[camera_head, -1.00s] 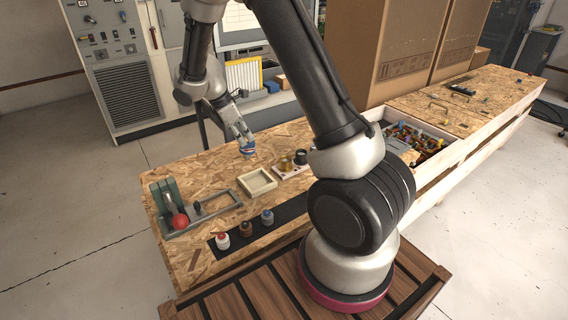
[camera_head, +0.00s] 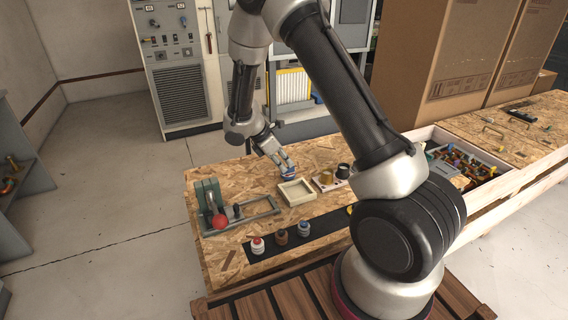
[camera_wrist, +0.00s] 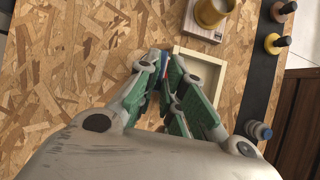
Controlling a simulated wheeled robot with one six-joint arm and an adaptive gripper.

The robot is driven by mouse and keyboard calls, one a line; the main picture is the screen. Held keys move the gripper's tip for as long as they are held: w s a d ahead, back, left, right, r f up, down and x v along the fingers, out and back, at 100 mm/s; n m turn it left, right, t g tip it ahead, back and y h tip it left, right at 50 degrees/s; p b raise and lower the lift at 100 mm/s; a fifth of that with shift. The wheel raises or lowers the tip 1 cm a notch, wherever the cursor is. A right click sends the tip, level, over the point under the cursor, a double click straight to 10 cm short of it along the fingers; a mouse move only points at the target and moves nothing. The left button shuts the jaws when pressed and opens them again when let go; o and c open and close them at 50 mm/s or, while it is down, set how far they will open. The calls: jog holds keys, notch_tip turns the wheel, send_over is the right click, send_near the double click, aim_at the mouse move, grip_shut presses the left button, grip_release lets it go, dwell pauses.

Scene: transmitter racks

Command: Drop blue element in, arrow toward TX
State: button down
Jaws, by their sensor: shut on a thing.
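My gripper (camera_head: 283,163) is shut on a small blue, white and red element (camera_head: 288,173), low over the wooden bench just behind the square cream tray (camera_head: 297,190). Whether the element touches the bench cannot be told. In the wrist view my gripper (camera_wrist: 168,75) has green-padded fingers that hide most of the element (camera_wrist: 153,61); its arrow cannot be seen. A gold cylinder (camera_head: 326,177) stands on a pale base (camera_head: 330,185) right of the tray, beside a black part (camera_head: 344,170). No TX marking can be read.
A dark strip along the front edge carries a red-and-white element (camera_head: 257,245), a brown one (camera_head: 281,237) and a blue-and-white one (camera_head: 303,229). A lever fixture with a red ball (camera_head: 220,222) stands at left. A bin of mixed parts (camera_head: 468,166) lies at right.

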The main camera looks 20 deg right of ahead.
jog(key=shift+f, duration=0.15)
jog(key=c, duration=1.5)
grip_release()
jog(key=shift+c, duration=0.2)
